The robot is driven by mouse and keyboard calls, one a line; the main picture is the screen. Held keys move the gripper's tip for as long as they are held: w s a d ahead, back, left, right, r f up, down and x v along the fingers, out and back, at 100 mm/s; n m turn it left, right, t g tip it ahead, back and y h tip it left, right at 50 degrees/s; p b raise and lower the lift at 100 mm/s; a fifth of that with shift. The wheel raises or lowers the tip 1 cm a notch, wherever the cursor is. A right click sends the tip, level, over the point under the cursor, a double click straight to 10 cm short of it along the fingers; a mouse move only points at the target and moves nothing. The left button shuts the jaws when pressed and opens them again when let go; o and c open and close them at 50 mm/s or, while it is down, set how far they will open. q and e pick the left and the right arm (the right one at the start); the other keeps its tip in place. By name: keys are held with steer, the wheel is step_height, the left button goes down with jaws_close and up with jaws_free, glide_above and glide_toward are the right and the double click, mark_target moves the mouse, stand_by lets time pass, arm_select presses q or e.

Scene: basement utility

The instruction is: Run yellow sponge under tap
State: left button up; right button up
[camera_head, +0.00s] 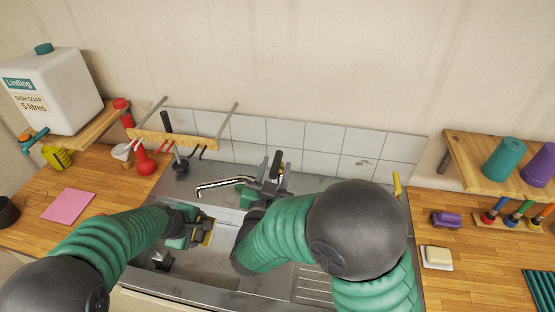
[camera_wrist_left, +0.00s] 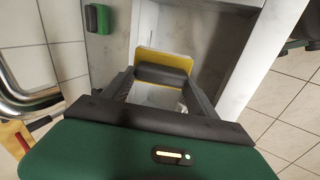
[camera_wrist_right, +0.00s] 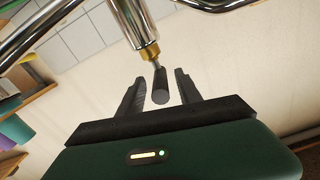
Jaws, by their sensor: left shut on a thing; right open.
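In the head view my right arm hides part of the tap. No water shows at the spout.
The metal sink (camera_head: 215,270) has a drainboard (camera_head: 313,285) at right. A wooden rack (camera_head: 175,138) with prongs stands behind left. A purple sponge (camera_head: 446,220) and soap dish (camera_head: 437,258) are right.

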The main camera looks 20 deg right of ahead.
mark_target(278, 160)
steer(key=shift+x, duration=1.6)
steer(key=shift+c, duration=0.2)
steer(key=shift+a, duration=0.1)
jaws_close()
